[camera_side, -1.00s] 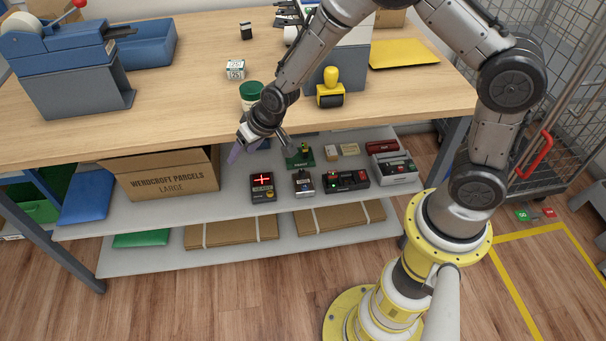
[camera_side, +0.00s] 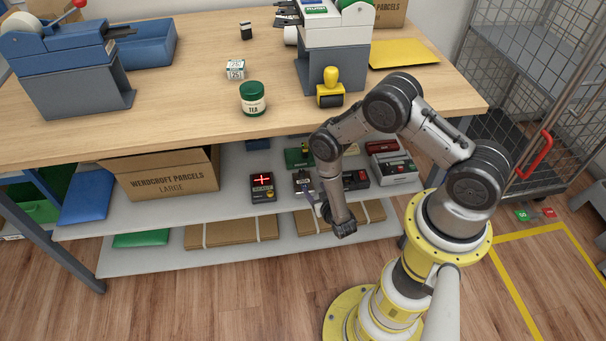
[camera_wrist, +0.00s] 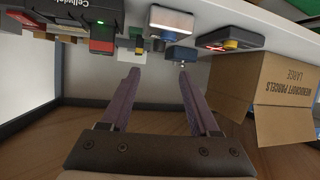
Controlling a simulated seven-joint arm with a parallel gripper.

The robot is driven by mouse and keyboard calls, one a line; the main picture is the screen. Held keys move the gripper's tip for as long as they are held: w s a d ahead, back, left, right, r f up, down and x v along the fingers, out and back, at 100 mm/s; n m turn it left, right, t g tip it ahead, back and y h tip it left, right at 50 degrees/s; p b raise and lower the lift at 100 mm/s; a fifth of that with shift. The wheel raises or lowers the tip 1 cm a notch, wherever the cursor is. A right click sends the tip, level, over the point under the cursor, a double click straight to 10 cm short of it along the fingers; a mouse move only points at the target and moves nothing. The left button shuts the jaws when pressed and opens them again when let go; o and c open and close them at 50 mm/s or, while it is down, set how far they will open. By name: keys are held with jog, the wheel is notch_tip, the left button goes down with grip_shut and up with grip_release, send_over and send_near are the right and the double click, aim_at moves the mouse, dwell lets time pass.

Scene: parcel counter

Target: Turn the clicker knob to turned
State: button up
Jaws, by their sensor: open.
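The small dark clicker box (camera_side: 303,179) stands on the upper shelf under the counter in the side view, between a red-cross device and a black box. Its knob is too small to read there, and its setting cannot be told. In the wrist view, a dark box with a pale panel (camera_wrist: 171,21) appears to be the clicker, ahead of the fingers and upside down. My gripper (camera_side: 309,195) is low in front of the clicker, with its fingers pointing toward it. In the wrist view my gripper (camera_wrist: 159,72) has two purple fingers wide apart, with nothing between them.
The red-cross device (camera_side: 263,187) stands left of the clicker and the black box with red buttons (camera_side: 356,179) right. A green-based piece (camera_side: 297,158) is behind. The carton (camera_side: 165,184) is farther left. The counter (camera_side: 200,108) overhangs the shelf.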

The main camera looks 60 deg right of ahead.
aim_at(303, 174)
jog(key=x, duration=1.3)
jog(key=shift+w+d+f, duration=0.1)
jog(key=shift+w+d, duration=0.2)
grip_shut()
